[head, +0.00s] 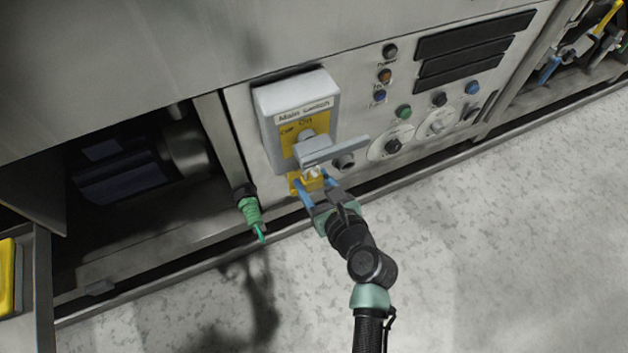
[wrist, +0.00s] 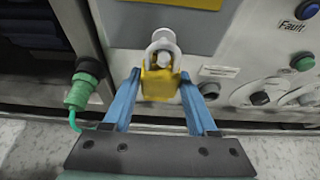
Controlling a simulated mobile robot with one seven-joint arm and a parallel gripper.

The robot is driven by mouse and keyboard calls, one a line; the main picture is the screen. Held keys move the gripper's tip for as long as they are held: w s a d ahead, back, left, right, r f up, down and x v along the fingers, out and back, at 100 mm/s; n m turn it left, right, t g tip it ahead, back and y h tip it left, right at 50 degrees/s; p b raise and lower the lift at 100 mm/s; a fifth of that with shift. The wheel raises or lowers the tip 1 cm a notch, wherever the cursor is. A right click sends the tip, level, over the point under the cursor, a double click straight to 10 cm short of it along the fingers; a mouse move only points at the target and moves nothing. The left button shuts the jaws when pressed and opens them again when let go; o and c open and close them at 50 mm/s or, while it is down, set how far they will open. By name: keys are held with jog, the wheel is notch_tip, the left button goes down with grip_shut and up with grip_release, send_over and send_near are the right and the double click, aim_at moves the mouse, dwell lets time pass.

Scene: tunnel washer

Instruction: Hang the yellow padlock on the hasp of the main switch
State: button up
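The yellow padlock (wrist: 160,84) is upright at the front of the main switch (head: 297,110), just below its grey handle (head: 335,151). It also shows in the head view (head: 313,183), partly covered by my fingers. Its pale shackle (wrist: 151,52) stands up around or in front of the light round end of the hasp (wrist: 164,36); I cannot tell whether it is threaded through. My gripper (wrist: 160,78) has one blue finger on each side of the padlock body. The fingertips are very close to its sides; I cannot tell whether they touch.
A green connector (head: 250,209) with a cable hangs left of the switch. Buttons and round dials (head: 393,146) fill the panel to the right. A dark open bay (head: 130,165) lies further left. The speckled floor in front is clear.

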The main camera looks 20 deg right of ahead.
jog(key=o, duration=0.4)
jog(key=p+v, duration=0.5)
jog(key=v, duration=0.8)
